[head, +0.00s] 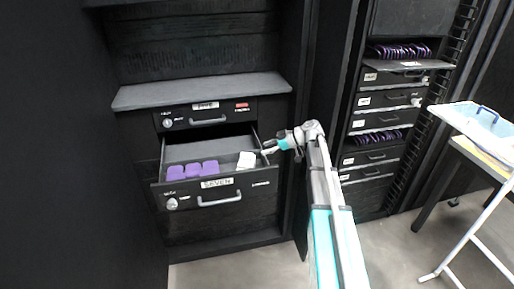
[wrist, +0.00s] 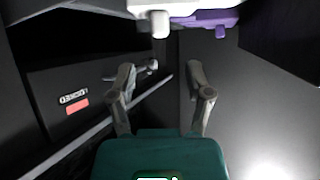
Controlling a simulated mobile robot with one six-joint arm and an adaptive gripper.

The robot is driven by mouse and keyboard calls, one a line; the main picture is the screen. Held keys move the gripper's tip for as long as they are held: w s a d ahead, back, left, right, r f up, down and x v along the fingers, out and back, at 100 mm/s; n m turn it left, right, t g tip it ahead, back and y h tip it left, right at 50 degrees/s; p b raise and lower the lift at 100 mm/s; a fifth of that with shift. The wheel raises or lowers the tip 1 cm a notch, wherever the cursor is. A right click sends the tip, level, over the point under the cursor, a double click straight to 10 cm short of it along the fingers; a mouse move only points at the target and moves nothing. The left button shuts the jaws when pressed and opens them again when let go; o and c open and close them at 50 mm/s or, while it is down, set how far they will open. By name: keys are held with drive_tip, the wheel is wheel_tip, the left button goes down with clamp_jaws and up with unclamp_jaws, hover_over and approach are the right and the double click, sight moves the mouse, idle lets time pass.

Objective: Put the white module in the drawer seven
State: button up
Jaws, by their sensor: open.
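The drawer labelled SEVEN (head: 222,183) is pulled open in the head view. The white module (head: 246,160) sits inside it, at the right end of the drawer; it also shows at the top of the wrist view (wrist: 160,24). My gripper (head: 268,147) is at the drawer's right side, close to the white module. In the wrist view my gripper (wrist: 160,78) has its two fingers spread with nothing between them. The white module lies beyond the fingertips there, and I see no finger closed on it.
A closed drawer (head: 205,116) and a grey shelf (head: 200,91) are above. A rack (head: 385,127) with drawers stands right, and a table with a blue-white tray (head: 482,124) is farther right.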

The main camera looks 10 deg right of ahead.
drive_tip(key=shift+p+v, duration=0.45)
drive_tip(key=shift+v, duration=0.95)
idle(0.5)
